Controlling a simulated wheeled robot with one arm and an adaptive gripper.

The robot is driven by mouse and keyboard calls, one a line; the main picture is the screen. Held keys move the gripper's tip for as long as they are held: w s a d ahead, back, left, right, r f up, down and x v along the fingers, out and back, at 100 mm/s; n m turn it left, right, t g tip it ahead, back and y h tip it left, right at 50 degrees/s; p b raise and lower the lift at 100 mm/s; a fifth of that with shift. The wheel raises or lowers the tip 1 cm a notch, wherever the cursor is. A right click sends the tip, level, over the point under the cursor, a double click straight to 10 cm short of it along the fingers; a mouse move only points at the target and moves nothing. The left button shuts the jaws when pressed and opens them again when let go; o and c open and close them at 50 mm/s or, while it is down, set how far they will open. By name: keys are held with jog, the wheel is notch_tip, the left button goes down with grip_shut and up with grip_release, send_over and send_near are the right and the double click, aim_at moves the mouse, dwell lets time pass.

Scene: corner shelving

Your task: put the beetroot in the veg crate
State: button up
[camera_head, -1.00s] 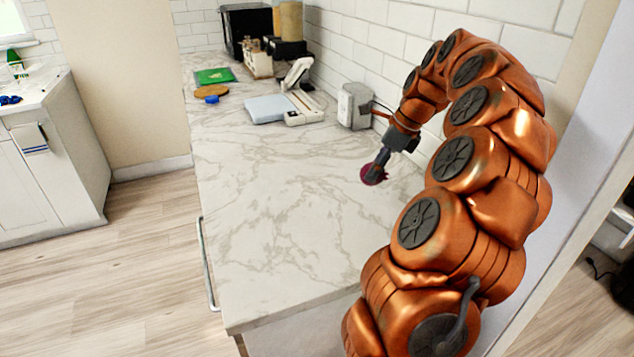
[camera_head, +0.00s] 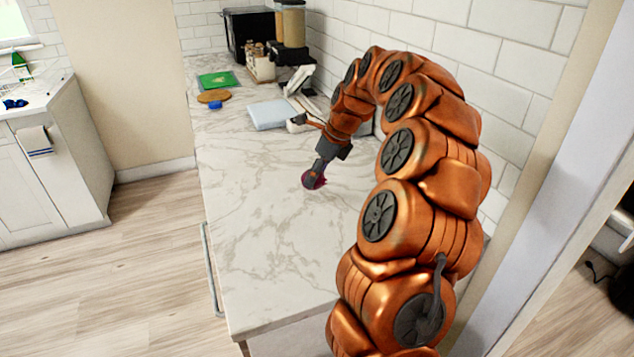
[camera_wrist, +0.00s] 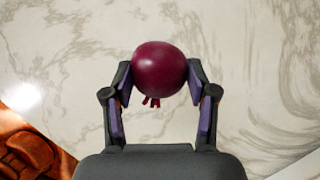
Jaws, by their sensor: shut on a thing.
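The beetroot (camera_wrist: 159,69) is round and dark purple-red, with short stem stubs on the side toward my palm. My gripper (camera_wrist: 160,85) is shut on it, one finger on each side. In the head view the beetroot (camera_head: 320,181) shows partly behind my gripper (camera_head: 313,179), over the marble counter (camera_head: 260,240). I cannot tell how far above the counter it is. No veg crate can be made out in either view.
Toward the back of the counter are a pale blue-grey flat box (camera_head: 271,114), a green board (camera_head: 218,80), a round brown mat (camera_head: 213,96) and a small blue thing (camera_head: 215,105). A tiled wall bounds the right. The counter's left and front are clear.

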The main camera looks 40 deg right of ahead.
aim_at(317, 184)
jog(key=shift+s+d+f+p, duration=0.1)
jog(key=shift+f+p, duration=0.25)
jog(key=shift+f, duration=1.35)
jog(key=shift+f, duration=0.15)
jog(key=o, duration=1.2)
jog(key=b+v, duration=0.2)
jog(key=v, duration=1)
jog(key=shift+r, duration=0.25)
